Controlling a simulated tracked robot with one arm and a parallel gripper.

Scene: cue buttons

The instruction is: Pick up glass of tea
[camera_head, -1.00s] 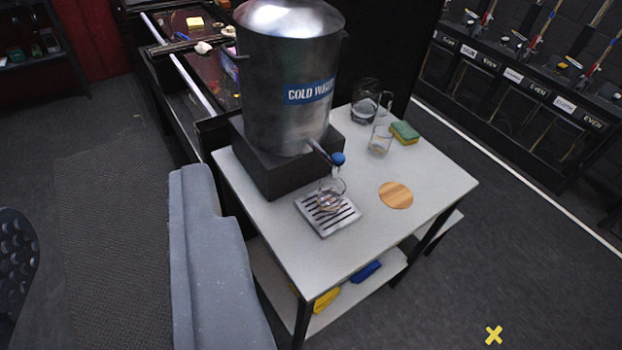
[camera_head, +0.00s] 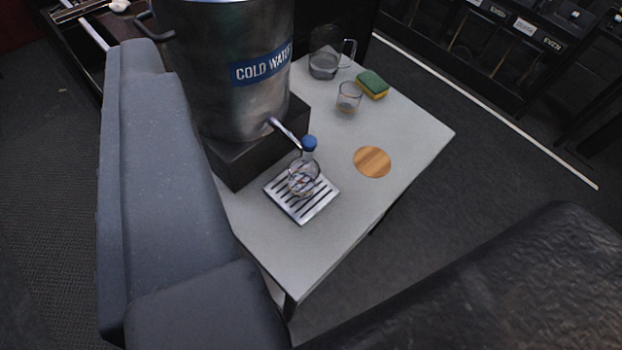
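A small clear glass (camera_head: 304,178) stands upright on a slotted metal drip tray (camera_head: 322,205), under the blue-handled tap (camera_head: 309,144). A second clear glass (camera_head: 348,97) stands farther back on the white table (camera_head: 408,138), with what looks like a little yellowish liquid at its bottom. I cannot tell which glass is the glass of tea. A large grey part, probably mine, stands along the left, and a dark part fills the lower right corner. No fingertips can be made out, and nothing touches either glass.
A steel tank (camera_head: 225,75) marked COLD WATER sits on a dark block (camera_head: 242,163) at the table's back left. A glass jug (camera_head: 325,62) and a green-yellow sponge (camera_head: 372,84) stand at the back. A round wooden coaster (camera_head: 372,162) lies on the right, with bare table around it.

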